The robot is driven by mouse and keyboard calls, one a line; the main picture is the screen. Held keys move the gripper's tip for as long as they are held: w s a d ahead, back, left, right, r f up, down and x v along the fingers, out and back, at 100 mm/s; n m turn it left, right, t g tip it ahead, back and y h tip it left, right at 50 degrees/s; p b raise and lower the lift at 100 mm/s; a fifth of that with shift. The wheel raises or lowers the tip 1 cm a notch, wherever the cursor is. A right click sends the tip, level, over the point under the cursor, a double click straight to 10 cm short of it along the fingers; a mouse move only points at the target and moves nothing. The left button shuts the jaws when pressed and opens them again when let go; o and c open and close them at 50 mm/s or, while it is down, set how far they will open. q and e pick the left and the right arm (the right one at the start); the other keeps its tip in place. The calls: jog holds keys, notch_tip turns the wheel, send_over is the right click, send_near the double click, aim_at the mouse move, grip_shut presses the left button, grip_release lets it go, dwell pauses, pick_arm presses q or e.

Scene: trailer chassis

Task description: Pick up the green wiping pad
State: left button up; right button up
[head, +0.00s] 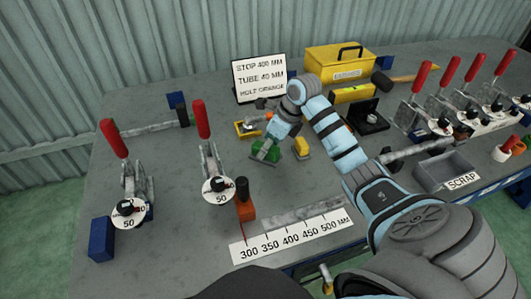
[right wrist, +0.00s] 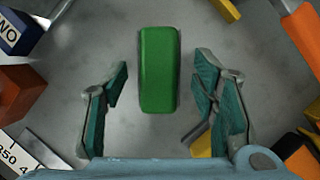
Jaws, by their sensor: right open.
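The green wiping pad (head: 262,157) lies on the grey workbench, in the middle of the head view. In the right wrist view the pad (right wrist: 159,70) is a long, rounded green block lying lengthwise in the picture. My right gripper (head: 270,147) is just above it and partly hides it in the head view. In the right wrist view the open fingers of the gripper (right wrist: 160,95) stand on the left and right of the pad, with a gap on both sides. My left gripper is in neither view.
A yellow block (head: 302,148) stands close on the pad's right, and a yellow item (head: 247,129) lies behind it. Red-handled clamps (head: 207,150) stand to the left, with an orange block (head: 245,207) nearer the front. A SCRAP tray (head: 447,172) is at right.

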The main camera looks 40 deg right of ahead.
jog(key=shift+x, duration=0.85)
grip_shut()
notch_tip(320, 180, up, 20)
jog(key=p, duration=0.9)
jog(key=shift+r, duration=0.1)
